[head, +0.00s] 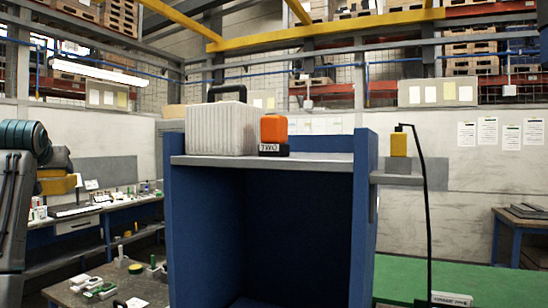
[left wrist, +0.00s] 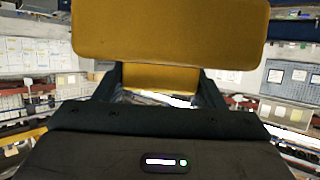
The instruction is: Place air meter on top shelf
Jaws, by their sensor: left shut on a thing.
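My left gripper (head: 58,168) is at the left edge of the head view, well left of the blue shelf unit and below its top. In the left wrist view the gripper (left wrist: 160,82) is shut on a yellow block-shaped thing (left wrist: 170,35), which I take for the air meter. In the head view the air meter (head: 56,186) shows as a small yellow patch, partly hidden by my arm. The grey top shelf (head: 320,165) of the blue unit is in the middle of the head view. My right gripper is not in view.
A ribbed white box (head: 220,128) with a black handle and an orange device (head: 274,131) marked TWO stand on the top shelf. Bare shelf lies right of the orange device. A yellow device (head: 399,144) with a black cable stands on a side ledge. A workbench (head: 85,225) is at left.

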